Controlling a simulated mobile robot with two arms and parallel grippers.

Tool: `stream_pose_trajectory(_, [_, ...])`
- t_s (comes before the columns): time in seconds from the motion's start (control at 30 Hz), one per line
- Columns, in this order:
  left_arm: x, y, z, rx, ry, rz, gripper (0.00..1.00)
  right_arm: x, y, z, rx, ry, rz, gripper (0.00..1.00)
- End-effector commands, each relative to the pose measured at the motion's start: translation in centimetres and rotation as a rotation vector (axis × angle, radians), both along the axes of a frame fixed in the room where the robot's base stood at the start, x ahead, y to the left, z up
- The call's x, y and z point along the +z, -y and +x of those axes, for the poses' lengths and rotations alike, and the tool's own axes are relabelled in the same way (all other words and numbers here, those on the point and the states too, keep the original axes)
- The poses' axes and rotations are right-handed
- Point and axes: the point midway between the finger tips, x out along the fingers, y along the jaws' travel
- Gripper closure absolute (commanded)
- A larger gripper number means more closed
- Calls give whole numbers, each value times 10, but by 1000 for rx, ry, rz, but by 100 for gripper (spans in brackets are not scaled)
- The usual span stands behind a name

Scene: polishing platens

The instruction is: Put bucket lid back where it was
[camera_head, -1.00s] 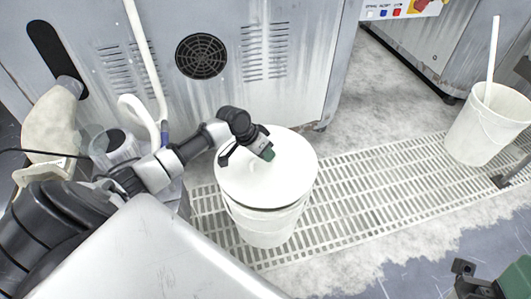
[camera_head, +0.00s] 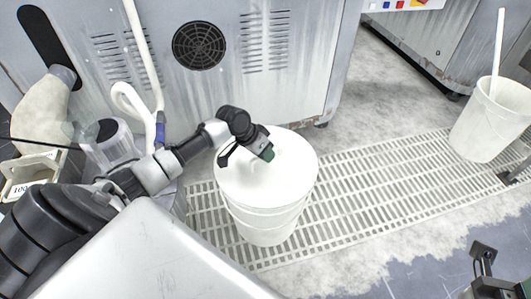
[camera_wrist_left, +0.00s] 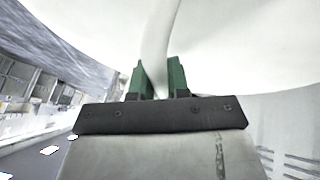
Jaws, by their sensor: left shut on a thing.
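The round white bucket lid (camera_head: 240,185) shows over the white bucket (camera_head: 265,228) on the floor. It hides the bucket's opening, and I cannot tell whether it sits fully on the rim. My left gripper (camera_head: 266,152) reaches over the lid. In the left wrist view its green fingers (camera_wrist_left: 161,80) are closed around a white strip that rises from the lid's surface, which looks like its handle. A dark part of my right gripper (camera_head: 486,270) shows at the bottom right corner, apart from the bucket; its fingers are not clear.
A floor grate (camera_head: 365,185) runs under the bucket. A second white bucket (camera_head: 480,130) with a stick (camera_head: 497,50) stands at the right. A grey machine (camera_head: 275,85) stands close behind the lid. A clear container (camera_head: 112,145) and a white hose (camera_head: 140,50) are at the left.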

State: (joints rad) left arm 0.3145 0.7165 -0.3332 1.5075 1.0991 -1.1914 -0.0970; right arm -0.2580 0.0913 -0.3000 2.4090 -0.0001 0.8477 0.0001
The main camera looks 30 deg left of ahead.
Motion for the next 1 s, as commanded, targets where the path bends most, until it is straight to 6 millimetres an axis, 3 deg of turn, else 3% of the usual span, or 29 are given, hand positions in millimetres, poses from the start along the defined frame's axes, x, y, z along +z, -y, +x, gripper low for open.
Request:
stream_pose_trajectory(0.6, [-11,0,0,1,0,-2,100,0,0,1,1,7,-3,100])
stream_pose_trajectory(0.63, [-11,0,0,1,1,-1,82,1,0,1,1,8,-3,100])
stream_pose_trajectory(0.8, [-11,0,0,0,1,0,56,1,0,1,1,9,-2,100])
stream_pose_trajectory(1.0, [-11,0,0,0,0,0,54,1,0,1,1,9,-2,100])
